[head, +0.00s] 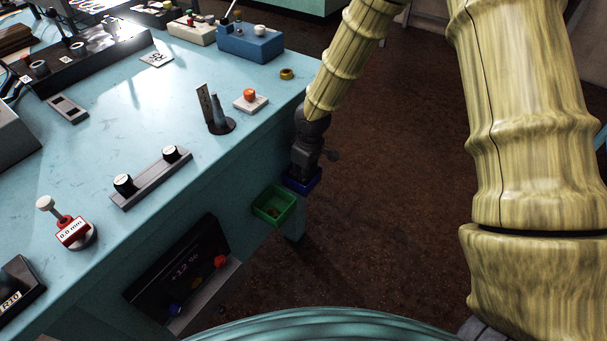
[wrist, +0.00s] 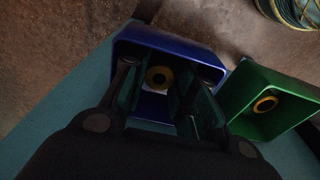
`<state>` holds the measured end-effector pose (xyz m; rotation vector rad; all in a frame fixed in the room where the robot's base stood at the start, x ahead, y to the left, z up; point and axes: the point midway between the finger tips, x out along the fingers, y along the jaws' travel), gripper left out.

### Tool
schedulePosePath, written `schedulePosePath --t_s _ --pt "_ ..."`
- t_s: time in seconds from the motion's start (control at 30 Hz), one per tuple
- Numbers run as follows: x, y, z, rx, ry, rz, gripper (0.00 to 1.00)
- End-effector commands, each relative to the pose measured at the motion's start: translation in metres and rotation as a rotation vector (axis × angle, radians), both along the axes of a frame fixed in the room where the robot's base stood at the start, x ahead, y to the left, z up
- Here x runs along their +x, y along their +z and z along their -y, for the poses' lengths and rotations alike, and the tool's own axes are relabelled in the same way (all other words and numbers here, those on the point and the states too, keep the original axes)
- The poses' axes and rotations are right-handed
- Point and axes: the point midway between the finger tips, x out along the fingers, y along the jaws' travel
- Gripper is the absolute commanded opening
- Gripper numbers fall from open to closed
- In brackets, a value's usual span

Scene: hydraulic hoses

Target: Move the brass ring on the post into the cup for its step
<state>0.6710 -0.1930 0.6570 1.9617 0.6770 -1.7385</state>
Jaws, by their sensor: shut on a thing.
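My gripper (head: 303,170) points down over the blue cup (head: 316,184) at the table's side, its fingers at or inside the cup's mouth. In the wrist view, a brass ring (wrist: 159,78) shows between the two fingers, with the blue cup (wrist: 205,55) around them. My gripper is shut on this ring; the contact itself is hard to see. The grey tapered post (head: 217,108) stands on a dark round base beside an upright scale plate, with no ring visible on it. The green cup (head: 262,206) is beside the blue one and holds a brass ring (wrist: 265,104).
Another brass-coloured ring (head: 287,74) lies near the table's far right edge. A red button box (head: 250,99) is near the post. A dark display panel (head: 178,268) is on the table's side, left of the cups. The floor right of the cups is clear.

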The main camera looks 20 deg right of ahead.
Motion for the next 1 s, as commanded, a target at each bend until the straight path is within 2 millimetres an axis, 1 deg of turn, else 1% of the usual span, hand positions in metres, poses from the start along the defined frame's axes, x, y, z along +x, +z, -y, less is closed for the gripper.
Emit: schedulePosePath --t_s 0.27,0.3,0.33,0.63,0.73,0.87,1.0 --pt "0.0 -0.003 0.0 0.0 0.0 0.0 0.01" --pt "0.0 -0.002 0.0 0.0 0.0 0.0 0.34" --pt "0.0 -0.002 0.0 0.0 0.0 0.0 0.37" --pt "0.0 -0.002 0.0 0.0 0.0 0.0 0.37" --pt "0.0 0.003 0.0 0.001 0.0 0.001 0.37" --pt "-0.001 0.015 0.001 0.001 -0.001 0.002 0.37" --pt "-0.003 0.037 0.003 0.001 -0.001 0.002 0.37"
